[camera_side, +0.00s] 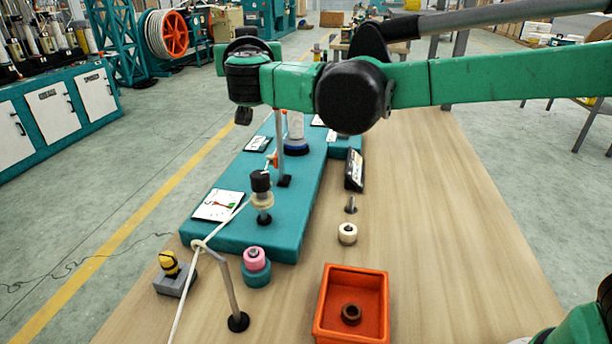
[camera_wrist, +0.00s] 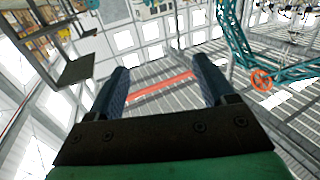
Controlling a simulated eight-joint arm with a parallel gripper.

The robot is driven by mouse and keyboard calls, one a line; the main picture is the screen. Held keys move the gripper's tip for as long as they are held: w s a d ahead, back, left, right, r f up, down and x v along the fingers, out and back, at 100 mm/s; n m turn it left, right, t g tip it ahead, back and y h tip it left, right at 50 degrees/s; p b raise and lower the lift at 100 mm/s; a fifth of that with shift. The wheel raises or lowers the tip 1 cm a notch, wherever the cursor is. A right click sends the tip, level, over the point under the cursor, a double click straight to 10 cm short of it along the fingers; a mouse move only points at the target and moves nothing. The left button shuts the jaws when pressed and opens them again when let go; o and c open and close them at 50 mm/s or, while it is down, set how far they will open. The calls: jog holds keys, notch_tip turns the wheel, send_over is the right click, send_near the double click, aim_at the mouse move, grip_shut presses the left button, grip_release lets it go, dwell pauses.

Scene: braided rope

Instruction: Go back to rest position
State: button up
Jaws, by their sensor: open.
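My gripper (camera_wrist: 160,82) is open and empty in the wrist view, its two dark fingers apart with only the distant hall and ceiling between them. In the side view my green arm reaches across the upper part of the picture, above the table. The gripper end is at the arm's left, mostly hidden behind the wrist joint. A white rope (camera_side: 188,290) runs from the front edge up through a guide on a bent metal rod (camera_side: 229,285) to a black-capped post (camera_side: 262,190) on the teal platform (camera_side: 300,215).
The wooden table (camera_side: 450,230) is clear on its right side. An orange bin (camera_side: 352,273) holds a dark brown ring (camera_side: 351,314). Pink and teal spools (camera_side: 256,268), a cream ring (camera_side: 347,233), a yellow-and-black item on a grey block (camera_side: 175,275) and a tilted dark display (camera_side: 354,170) stand around the platform.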

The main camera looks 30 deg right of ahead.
jog(key=shift+r, duration=0.1)
jog(key=s+d+r+n+t+y, duration=0.1)
jog(key=s+r+n+t+y, duration=0.3)
jog(key=y, duration=0.4)
jog(key=s+d+f+g, duration=0.5)
jog(key=s+f+g, duration=0.1)
jog(key=s+f, duration=0.3)
jog(key=s+d+f+g+h, duration=0.1)
jog(key=s+d+f+g, duration=0.5)
jog(key=s+f, duration=0.3)
notch_tip(320, 180, down, 4)
jog(key=shift+d+r+n+g, duration=0.2)
jog(key=shift+n+g, duration=0.1)
jog(key=shift+g, duration=0.5)
jog(key=shift+a, duration=0.1)
